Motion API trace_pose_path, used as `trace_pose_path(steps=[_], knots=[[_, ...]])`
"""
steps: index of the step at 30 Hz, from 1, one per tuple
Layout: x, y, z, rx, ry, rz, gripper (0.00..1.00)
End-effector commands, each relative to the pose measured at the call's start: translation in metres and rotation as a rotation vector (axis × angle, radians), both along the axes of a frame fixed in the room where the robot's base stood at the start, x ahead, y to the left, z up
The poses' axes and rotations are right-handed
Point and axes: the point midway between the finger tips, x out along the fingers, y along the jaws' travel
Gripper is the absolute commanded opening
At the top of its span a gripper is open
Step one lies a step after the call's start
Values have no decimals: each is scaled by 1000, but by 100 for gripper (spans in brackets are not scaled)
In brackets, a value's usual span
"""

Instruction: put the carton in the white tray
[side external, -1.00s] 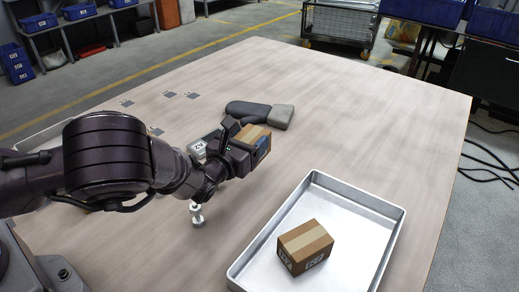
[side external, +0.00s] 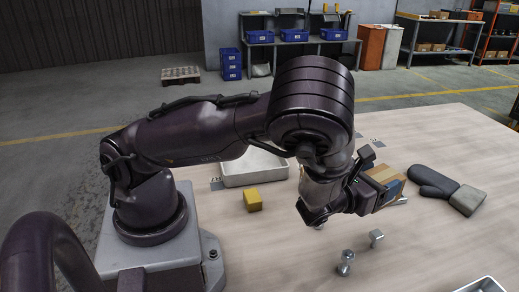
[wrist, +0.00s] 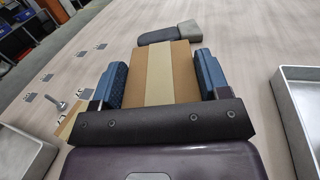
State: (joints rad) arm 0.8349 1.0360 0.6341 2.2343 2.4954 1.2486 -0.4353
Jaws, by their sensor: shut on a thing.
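My gripper (side external: 366,188) is shut on a brown carton (side external: 388,182) with a paler tape strip. In the wrist view the carton (wrist: 168,72) sits between the blue finger pads (wrist: 160,82). The carton appears to be held above the table; the exact gap cannot be told. A pale, metal-looking tray (side external: 262,178) stands behind my arm, partly hidden by it. Another pale tray shows only its corner (side external: 482,285) at the bottom right. In the wrist view, tray walls show at the left (wrist: 22,150) and the right (wrist: 290,112). The inside of the near tray is mostly out of view.
A yellow block (side external: 252,200) lies by the rear tray. Two metal bolt-like parts (side external: 345,262) (side external: 376,238) stand in front of my gripper. A dark mitt with a grey cuff (side external: 440,186) lies beyond the carton. The table between the mitt and the near tray is clear.

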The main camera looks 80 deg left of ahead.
Motion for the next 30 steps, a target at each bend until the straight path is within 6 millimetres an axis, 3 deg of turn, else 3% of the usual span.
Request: trace_pose_path(steps=[1,8,15,21,24,30], knots=[[0,30,3,-1,-3,77,39],[-27,153,12,-3,-3,452,39],[-95,262,18,-2,-2,881,39],[-154,310,17,-1,-1,1173,39],[-171,316,15,-2,0,1262,39],[-181,315,2,4,3,1322,39]])
